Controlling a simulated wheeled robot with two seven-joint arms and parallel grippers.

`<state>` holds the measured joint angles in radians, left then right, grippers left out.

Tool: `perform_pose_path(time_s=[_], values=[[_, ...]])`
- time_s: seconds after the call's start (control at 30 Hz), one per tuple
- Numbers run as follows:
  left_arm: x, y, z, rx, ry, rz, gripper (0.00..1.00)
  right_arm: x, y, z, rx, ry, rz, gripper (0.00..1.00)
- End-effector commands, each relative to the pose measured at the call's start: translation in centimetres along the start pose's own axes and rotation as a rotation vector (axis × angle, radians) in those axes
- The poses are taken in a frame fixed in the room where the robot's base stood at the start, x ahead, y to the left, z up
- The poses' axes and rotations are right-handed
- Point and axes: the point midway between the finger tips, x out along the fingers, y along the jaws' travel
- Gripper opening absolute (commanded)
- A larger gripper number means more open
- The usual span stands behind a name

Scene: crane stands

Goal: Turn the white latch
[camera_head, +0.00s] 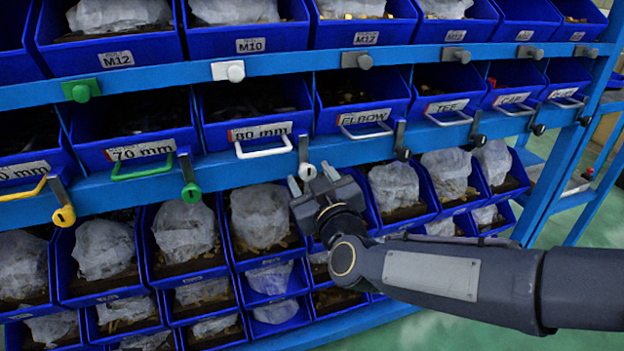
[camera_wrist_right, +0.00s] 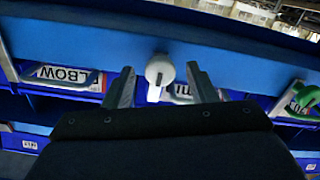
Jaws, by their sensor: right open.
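The white latch (camera_head: 306,171) hangs on the blue rail, just right of the 80 mm bin, with a round knob at its lower end. My right gripper (camera_head: 311,181) is just below and in front of it, open, with its fingers pointing up at the rail. In the right wrist view the white latch (camera_wrist_right: 159,70) shows between the two spread fingers of my right gripper (camera_wrist_right: 158,76). A gap shows on each side; I cannot tell whether anything touches. The palm hides what lies below. My left gripper is not in view.
A green latch (camera_head: 191,191) and a yellow latch (camera_head: 64,215) hang to the left, dark latches (camera_head: 403,153) to the right. The 80 mm bin's white handle (camera_head: 263,148) is close by on the left. Open bins (camera_head: 262,225) with bagged parts stand below the rail.

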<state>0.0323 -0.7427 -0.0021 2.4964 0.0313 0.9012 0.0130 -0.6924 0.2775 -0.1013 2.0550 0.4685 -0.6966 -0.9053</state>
Motion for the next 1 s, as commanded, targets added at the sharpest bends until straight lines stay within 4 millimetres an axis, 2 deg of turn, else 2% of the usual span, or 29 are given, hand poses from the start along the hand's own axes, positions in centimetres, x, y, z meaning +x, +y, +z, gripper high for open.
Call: perform_pose_path(time_s=[0.03,0.3,0.37,0.67,1.0], values=[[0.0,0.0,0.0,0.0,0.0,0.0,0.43,0.0,0.0,0.0,0.0,0.0,0.0,0.48],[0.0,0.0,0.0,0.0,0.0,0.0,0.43,0.0,0.0,0.0,0.0,0.0,0.0,0.12],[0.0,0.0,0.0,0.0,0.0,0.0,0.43,0.0,0.0,0.0,0.0,0.0,0.0,0.07],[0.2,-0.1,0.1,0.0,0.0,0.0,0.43,0.0,0.0,0.1,0.043,0.0,0.0,0.07],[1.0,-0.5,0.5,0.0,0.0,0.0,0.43,-0.1,0.0,0.2,0.271,0.0,0.0,0.07]])
